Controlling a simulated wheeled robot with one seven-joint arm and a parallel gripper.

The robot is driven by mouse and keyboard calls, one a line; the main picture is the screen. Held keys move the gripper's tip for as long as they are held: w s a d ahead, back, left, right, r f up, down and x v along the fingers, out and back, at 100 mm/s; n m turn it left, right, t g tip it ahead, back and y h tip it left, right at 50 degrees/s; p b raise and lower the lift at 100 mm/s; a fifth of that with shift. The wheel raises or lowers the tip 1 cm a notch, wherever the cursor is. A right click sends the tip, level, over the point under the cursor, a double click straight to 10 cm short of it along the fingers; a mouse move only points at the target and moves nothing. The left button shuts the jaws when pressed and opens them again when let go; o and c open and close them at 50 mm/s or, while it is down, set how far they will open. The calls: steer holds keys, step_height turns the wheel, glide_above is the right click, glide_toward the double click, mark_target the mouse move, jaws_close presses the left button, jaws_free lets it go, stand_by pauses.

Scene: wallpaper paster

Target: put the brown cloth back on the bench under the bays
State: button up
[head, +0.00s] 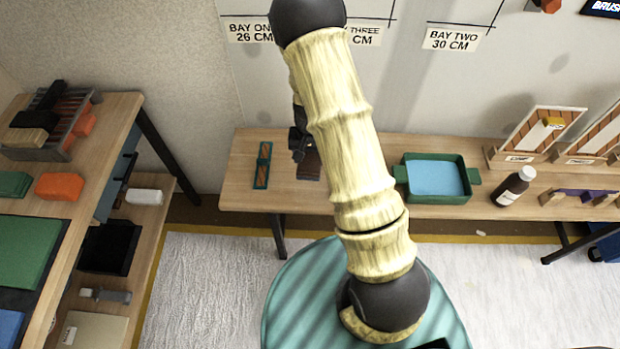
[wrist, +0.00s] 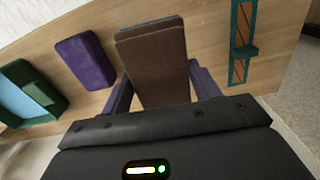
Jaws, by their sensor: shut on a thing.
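The brown cloth (wrist: 152,70), a folded block, is between the two purple fingers of my gripper (wrist: 158,92) in the wrist view. My gripper is shut on it. In the head view my gripper (head: 300,145) is over the left part of the bench (head: 236,180), under the bay signs, mostly hidden by my arm. Part of the brown cloth (head: 309,166) shows just below it. The cloth is at or close above the bench top; I cannot tell if it touches.
A teal-framed level-like tool (head: 262,165) lies left of the cloth. A purple block (wrist: 86,61) lies beside it on the other side. A green tray (head: 436,193) with blue liquid and a dark bottle (head: 513,186) stand further right. A side table (head: 113,112) stands at left.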

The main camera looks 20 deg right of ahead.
steer(key=shift+f, duration=2.25)
steer(key=shift+f, duration=2.35)
steer(key=o, duration=1)
steer(key=shift+b, duration=0.3)
steer(key=shift+f, duration=0.2)
steer(key=p, duration=0.2)
glide_toward(310, 165)
steer(key=w+f, duration=0.1)
steer(key=w+d, duration=0.1)
steer(key=shift+w+d+f, duration=0.15)
steer(key=shift+w+f, duration=0.2)
steer(key=shift+f, duration=0.05)
steer(key=shift+b, duration=0.3)
